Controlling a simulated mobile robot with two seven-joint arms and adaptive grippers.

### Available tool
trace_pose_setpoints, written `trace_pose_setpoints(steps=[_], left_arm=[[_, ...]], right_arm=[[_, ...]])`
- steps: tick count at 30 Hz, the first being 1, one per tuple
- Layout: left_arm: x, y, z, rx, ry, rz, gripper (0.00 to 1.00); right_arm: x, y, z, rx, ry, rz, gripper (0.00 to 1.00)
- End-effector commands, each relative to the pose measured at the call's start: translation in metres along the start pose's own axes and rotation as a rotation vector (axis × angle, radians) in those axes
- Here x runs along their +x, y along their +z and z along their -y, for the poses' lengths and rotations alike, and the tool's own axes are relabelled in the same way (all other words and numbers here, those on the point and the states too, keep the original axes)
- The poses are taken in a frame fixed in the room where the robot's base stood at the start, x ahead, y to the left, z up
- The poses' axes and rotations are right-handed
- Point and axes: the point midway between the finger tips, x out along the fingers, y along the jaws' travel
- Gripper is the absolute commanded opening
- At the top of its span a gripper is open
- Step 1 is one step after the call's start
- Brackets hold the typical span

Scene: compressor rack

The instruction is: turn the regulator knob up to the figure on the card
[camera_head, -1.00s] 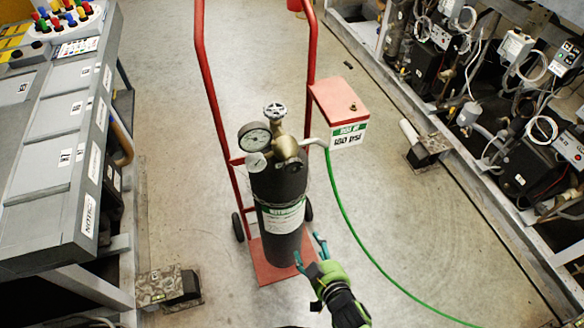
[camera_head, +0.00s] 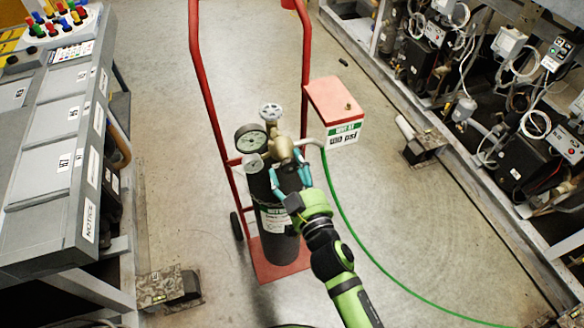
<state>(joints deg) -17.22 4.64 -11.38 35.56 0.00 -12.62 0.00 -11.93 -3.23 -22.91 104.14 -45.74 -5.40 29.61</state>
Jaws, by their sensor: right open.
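A black gas cylinder (camera_head: 279,246) stands upright on a red hand cart (camera_head: 247,161). The brass regulator (camera_head: 284,149) sits at its top, below a white handwheel (camera_head: 271,111). A large gauge (camera_head: 252,138) and a small gauge (camera_head: 254,163) are at its left. The white card (camera_head: 343,134) on a red-topped box carries a figure followed by "psi"; I cannot read the figure surely. My right gripper (camera_head: 290,177) is open, its teal fingers spread just below the regulator, in front of the cylinder. I cannot tell whether they touch anything. My left gripper is out of view.
A green hose (camera_head: 345,227) runs from the regulator down to the right across the floor. A grey bench (camera_head: 60,130) stands at the left. Compressor racks (camera_head: 500,110) line the right. The floor between is mostly clear.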

Motion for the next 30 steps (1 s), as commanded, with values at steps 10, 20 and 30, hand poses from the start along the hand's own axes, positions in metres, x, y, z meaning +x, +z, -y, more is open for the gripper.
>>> trace_pose_setpoints(steps=[10, 20, 30], left_arm=[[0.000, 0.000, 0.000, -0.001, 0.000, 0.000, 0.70], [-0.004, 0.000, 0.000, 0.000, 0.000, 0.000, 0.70], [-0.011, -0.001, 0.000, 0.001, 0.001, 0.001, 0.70]], right_arm=[[0.001, 0.001, 0.000, 0.000, 0.000, 0.001, 0.34], [0.002, -0.003, 0.000, 0.059, 0.000, -0.003, 0.14], [0.002, -0.004, -0.001, 0.247, 0.000, -0.009, 0.14]])
